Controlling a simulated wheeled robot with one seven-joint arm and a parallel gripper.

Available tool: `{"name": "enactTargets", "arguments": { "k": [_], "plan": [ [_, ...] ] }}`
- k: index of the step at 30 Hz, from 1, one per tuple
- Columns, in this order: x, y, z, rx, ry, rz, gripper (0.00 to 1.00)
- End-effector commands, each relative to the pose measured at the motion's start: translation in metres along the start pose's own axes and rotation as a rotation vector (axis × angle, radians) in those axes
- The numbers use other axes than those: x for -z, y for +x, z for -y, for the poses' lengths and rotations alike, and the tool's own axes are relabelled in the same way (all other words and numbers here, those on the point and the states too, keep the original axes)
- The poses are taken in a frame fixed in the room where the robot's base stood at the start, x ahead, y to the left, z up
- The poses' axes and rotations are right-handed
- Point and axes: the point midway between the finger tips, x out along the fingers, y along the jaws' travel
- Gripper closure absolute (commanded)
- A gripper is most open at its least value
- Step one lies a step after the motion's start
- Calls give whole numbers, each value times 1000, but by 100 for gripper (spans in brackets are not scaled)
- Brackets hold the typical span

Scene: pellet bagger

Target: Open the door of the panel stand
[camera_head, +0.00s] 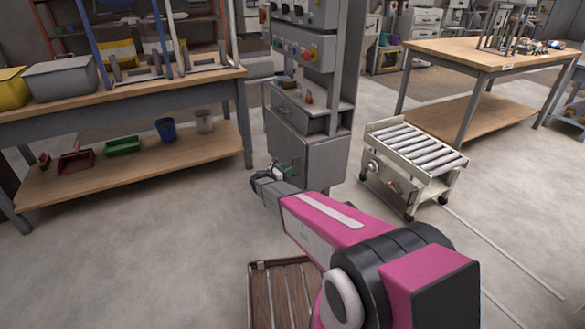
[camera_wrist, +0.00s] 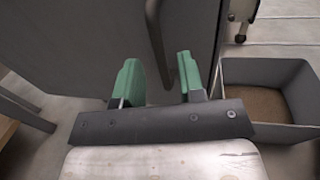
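The panel stand (camera_head: 303,50) is a tall grey cabinet in the middle of the head view, with buttons on its upper face and a small shelf. Its grey door (camera_head: 315,160) is the lower front and looks closed. My gripper (camera_head: 285,168) is in front of the door, low down. In the wrist view the door (camera_wrist: 85,40) fills the upper left. A dark bar handle (camera_wrist: 156,45) runs down it. My gripper (camera_wrist: 160,82) has its two green fingers apart, with the handle's lower end showing in the gap. I cannot tell whether they touch it.
A roller cart (camera_head: 413,160) stands right of the panel stand. A workbench with bins (camera_head: 150,88) is at the left, another table (camera_head: 480,55) at the back right. A grey open box (camera_wrist: 268,95) is right of my gripper. A slatted wooden thing (camera_head: 282,290) lies near my base.

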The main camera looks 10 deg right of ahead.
Motion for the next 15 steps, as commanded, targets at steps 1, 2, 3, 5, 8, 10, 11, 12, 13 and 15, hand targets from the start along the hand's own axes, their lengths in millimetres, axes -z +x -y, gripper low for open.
{"name": "enactTargets", "arguments": {
  "k": [1, 2, 3, 5, 8, 10, 11, 12, 13, 15],
  "plan": [
    [0, 9, 0, 1, 0, 0, 64],
    [0, 13, 0, 1, 0, 0, 64],
    [0, 18, -1, 0, 0, 0, 64],
    [0, 24, 0, 1, 0, 1, 64],
    [0, 31, 0, 0, 1, 0, 64],
    [0, 34, 0, 0, 1, 0, 64],
    [0, 35, 0, 0, 1, 0, 64],
    [0, 35, 0, 0, 1, 0, 64],
    [0, 35, 0, -1, 1, 0, 64],
    [0, 35, 0, -1, 1, -1, 64]
  ]
}}
